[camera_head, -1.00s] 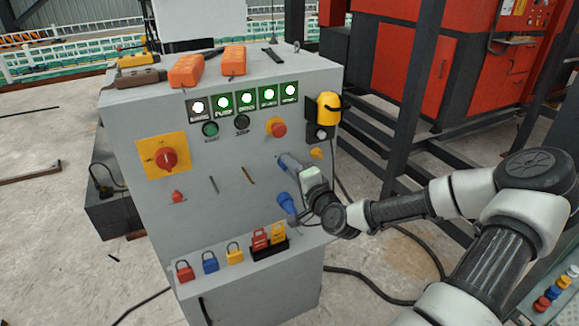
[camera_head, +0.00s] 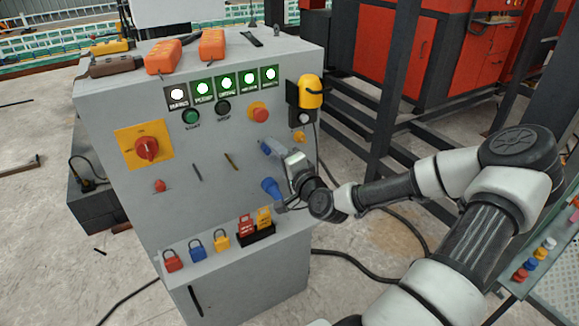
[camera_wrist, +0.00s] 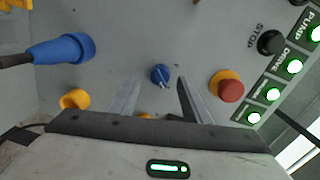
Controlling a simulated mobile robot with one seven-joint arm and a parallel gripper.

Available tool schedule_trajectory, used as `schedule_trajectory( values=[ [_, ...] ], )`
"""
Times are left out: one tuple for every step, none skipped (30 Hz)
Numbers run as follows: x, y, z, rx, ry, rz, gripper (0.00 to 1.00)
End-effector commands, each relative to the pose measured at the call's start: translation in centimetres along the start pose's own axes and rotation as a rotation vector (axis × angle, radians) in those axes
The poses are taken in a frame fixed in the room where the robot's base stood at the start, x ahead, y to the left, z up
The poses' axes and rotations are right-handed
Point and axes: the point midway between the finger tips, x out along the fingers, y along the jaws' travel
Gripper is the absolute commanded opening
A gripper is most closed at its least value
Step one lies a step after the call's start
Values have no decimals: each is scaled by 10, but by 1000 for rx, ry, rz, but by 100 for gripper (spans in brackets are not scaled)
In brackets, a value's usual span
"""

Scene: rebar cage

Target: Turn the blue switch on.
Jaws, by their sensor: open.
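The blue switch (camera_wrist: 160,75) is a small round knob on the grey panel, with a pale mark running roughly up and down in the wrist view. My gripper (camera_wrist: 160,82) is open, with one finger on each side of the knob in that view. Gaps show between the knob and both fingers; I cannot tell how far the tips are from the panel. In the head view my gripper (camera_head: 272,150) is at the right part of the panel front and largely hides the switch.
A blue plug (camera_wrist: 62,50) with a dark cable and a yellow knob (camera_wrist: 75,99) sit on one side of my gripper. A red stop button (camera_wrist: 231,90) is on the other. The grey cabinet (camera_head: 225,200) has padlocks on its ledge. A red machine (camera_head: 440,50) stands behind right.

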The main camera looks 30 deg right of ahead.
Motion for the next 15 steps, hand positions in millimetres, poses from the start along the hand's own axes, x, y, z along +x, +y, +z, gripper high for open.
schedule_trajectory(
  values=[
    [-8,0,-1,0,2,1,44],
    [-14,0,-1,0,2,1,44],
    [-22,0,-1,1,2,2,44],
    [-29,0,-2,1,3,2,44],
    [-36,0,-1,1,2,2,44],
    [-46,0,-1,1,3,3,44],
    [-54,-1,-1,1,3,2,44],
    [-62,0,-2,1,3,2,44],
    [-72,0,-2,1,4,2,44],
    [-80,0,-2,2,5,2,44],
    [-87,0,-2,1,5,2,44],
    [-97,0,-2,1,5,2,44],
    [-104,-1,-2,0,5,1,44],
    [-112,-1,-2,1,6,1,44],
    [-122,-7,-3,4,5,3,44]
  ],
)
